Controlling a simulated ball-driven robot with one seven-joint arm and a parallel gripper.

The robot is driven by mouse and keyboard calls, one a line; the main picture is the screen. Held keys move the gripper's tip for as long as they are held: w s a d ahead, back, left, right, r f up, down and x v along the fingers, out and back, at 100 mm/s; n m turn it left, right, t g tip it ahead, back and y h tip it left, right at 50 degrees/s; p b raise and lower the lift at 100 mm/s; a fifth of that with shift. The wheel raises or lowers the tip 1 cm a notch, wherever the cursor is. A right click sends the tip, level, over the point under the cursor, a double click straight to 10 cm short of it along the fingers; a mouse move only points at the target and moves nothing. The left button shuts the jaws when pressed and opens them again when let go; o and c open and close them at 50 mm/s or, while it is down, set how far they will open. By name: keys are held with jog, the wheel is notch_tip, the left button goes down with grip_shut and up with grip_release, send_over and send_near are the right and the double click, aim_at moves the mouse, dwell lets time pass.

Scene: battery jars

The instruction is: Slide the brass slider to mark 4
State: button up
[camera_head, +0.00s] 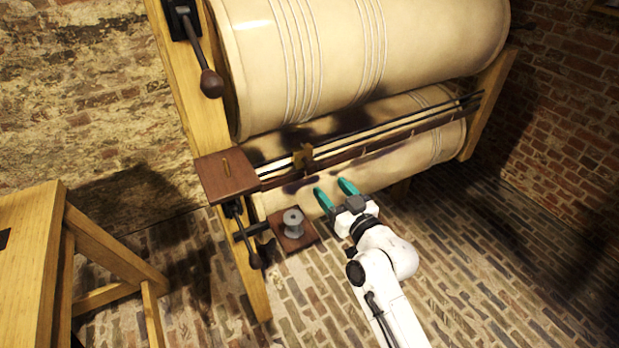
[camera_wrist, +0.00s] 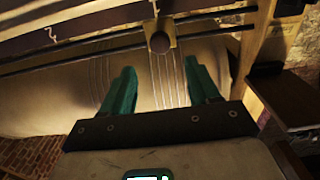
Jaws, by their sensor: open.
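The brass slider (camera_head: 302,157) sits on the long dark rail (camera_head: 400,124) in front of the jars, toward the rail's left end in the head view. In the wrist view the slider (camera_wrist: 163,20) has a round knob (camera_wrist: 160,43) facing me, just above and between the fingertips. My gripper (camera_head: 333,187) has teal fingers, open and empty, below and right of the slider in the head view and apart from it. Pale marks show on the strip by the rail in the wrist view, but I cannot read mark 4.
Two large cream jars (camera_head: 330,50) lie in a wooden frame (camera_head: 180,70). Left of the rail are a dark wooden block (camera_head: 227,175) and hanging levers (camera_head: 246,235). A grey spool (camera_head: 292,222) stands on a small shelf. A wooden table (camera_head: 30,250) is at left; brick floor is open at right.

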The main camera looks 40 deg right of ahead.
aim_at(314, 169)
jog(key=p+x, duration=0.1)
jog(key=x, duration=0.9)
jog(key=shift+w+p, duration=0.15)
jog(key=shift+p, duration=0.15)
grip_shut()
